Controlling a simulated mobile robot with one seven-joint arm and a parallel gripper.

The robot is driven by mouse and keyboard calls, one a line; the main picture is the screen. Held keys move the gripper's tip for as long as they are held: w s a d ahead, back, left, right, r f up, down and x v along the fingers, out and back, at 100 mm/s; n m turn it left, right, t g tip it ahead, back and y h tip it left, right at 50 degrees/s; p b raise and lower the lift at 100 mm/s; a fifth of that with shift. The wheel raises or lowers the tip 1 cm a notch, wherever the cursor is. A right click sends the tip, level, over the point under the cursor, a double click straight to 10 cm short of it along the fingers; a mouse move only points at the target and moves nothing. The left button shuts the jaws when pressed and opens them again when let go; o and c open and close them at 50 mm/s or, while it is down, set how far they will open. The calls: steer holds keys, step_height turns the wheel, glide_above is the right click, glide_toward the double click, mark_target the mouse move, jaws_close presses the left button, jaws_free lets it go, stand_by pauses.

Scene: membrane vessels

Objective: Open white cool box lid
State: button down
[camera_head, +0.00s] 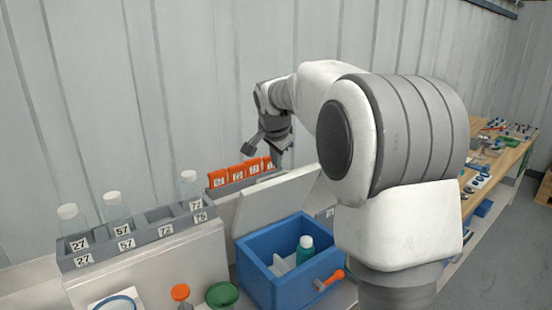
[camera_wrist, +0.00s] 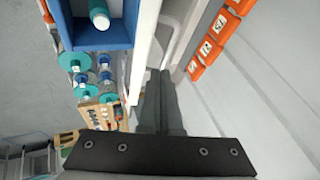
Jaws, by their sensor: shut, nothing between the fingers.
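The blue cool box (camera_head: 268,278) stands on the bench at the lower middle of the head view. Its white lid (camera_head: 272,206) is raised, tilted up and back from the box, so the inside shows. My gripper (camera_head: 278,158) is above and behind the lid's upper edge. In the wrist view my gripper (camera_wrist: 158,78) is shut and empty, close beside the lid; contact cannot be told.
A rack of orange numbered holders (camera_head: 240,175) stands behind the lid, near my gripper. A grey rack with bottles (camera_head: 140,235) is at left. An orange-handled item (camera_head: 328,280) is at the box front. The corrugated wall (camera_head: 220,80) is close behind.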

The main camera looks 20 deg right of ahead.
mark_target(272, 196)
steer(key=x, duration=0.6)
steer(key=shift+w+f+p, duration=0.15)
steer(key=shift+f+p, duration=0.05)
steer(key=shift+p, duration=0.2)
